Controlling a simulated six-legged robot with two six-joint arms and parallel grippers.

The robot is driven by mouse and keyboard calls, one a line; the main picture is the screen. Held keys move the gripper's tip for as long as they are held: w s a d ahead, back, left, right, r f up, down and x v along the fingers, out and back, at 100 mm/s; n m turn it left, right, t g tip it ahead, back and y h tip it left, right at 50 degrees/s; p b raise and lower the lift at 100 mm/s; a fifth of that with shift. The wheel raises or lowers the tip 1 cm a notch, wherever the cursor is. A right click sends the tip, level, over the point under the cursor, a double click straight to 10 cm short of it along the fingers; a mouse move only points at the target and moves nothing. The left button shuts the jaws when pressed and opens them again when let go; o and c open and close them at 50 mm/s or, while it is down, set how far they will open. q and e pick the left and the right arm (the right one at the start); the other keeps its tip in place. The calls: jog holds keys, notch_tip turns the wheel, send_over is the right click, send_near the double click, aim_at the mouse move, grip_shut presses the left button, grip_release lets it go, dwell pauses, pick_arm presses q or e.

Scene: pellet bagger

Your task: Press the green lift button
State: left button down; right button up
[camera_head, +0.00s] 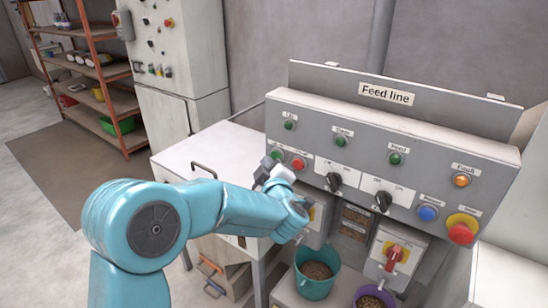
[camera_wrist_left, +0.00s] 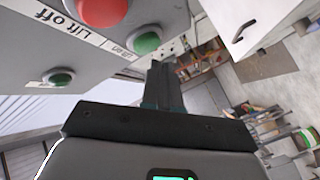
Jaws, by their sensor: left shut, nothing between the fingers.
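The green lift button (camera_head: 277,155) is at the left end of the lower row on the Feed line panel (camera_head: 350,135). The red lift off button (camera_head: 298,163) is just right of it. My left gripper (camera_head: 266,172) is shut and empty, just below and left of the green button in the head view. In the left wrist view the shut fingers (camera_wrist_left: 163,85) point towards the panel edge, with the green button (camera_wrist_left: 145,42) just left of their tips and the red button (camera_wrist_left: 102,10) further left. I cannot tell whether the tips touch the button. My right gripper is not in view.
A green lamp (camera_head: 289,124) sits above the lift buttons. Black selector knobs (camera_head: 333,181), a blue button (camera_head: 428,213) and a red mushroom button (camera_head: 461,232) lie to the right. A teal bucket (camera_head: 316,285) stands below. A white cabinet (camera_head: 180,70) stands at the back left.

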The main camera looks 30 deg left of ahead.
pick_arm(q)
jog(key=shift+w, duration=0.15)
dwell(0.5)
jog(key=shift+w, duration=0.3)
jog(key=shift+w, duration=0.3)
dwell(0.6)
jog(key=shift+s, duration=0.1)
jog(key=shift+s+b, duration=0.5)
jog(key=shift+s, duration=0.2)
